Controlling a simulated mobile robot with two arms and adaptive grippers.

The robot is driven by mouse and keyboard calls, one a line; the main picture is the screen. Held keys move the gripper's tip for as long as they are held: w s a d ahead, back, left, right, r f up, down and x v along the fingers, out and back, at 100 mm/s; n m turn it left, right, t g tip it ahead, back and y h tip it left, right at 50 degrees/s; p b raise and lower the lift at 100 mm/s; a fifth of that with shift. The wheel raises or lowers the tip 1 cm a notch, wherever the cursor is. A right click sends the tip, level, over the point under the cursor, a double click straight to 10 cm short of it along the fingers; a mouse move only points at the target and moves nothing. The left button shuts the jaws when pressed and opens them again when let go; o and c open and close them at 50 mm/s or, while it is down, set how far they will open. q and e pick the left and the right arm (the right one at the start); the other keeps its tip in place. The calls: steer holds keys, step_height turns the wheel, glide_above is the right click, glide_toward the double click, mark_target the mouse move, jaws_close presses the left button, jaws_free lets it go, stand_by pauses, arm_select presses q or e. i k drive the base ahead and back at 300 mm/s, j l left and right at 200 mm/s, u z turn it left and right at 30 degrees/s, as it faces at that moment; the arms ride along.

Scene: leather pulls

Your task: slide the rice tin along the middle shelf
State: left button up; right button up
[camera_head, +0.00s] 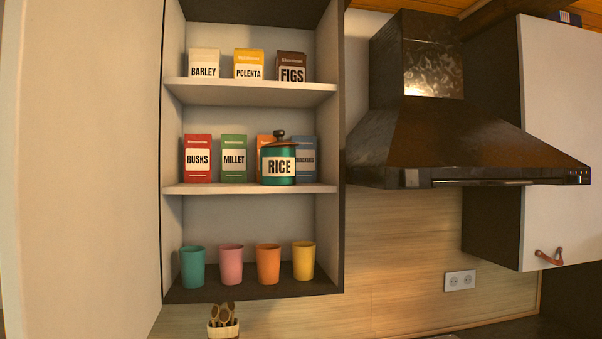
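The rice tin (279,179) is a teal canister with a white RICE label and a brown knobbed lid. It stands upright on the middle shelf (250,188), right of the shelf's centre and near its front edge. It partly covers an orange box (263,142) and a blue box (305,147) behind it. Neither of my grippers shows in the head view.
A red RUSKS box (198,139) and a green MILLET box (234,140) stand left of the tin. Several boxes fill the upper shelf (250,88), and coloured cups stand below. An open door panel (85,150) borders the left; a range hood (450,140) stands right.

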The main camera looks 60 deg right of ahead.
mark_target(277, 164)
steer(key=k+z, duration=0.1)
steer(key=z, duration=0.8)
steer(key=k+l+z, duration=0.1)
steer(key=z, duration=0.35)
steer(key=k+z, duration=0.1)
steer(key=z, duration=0.3)
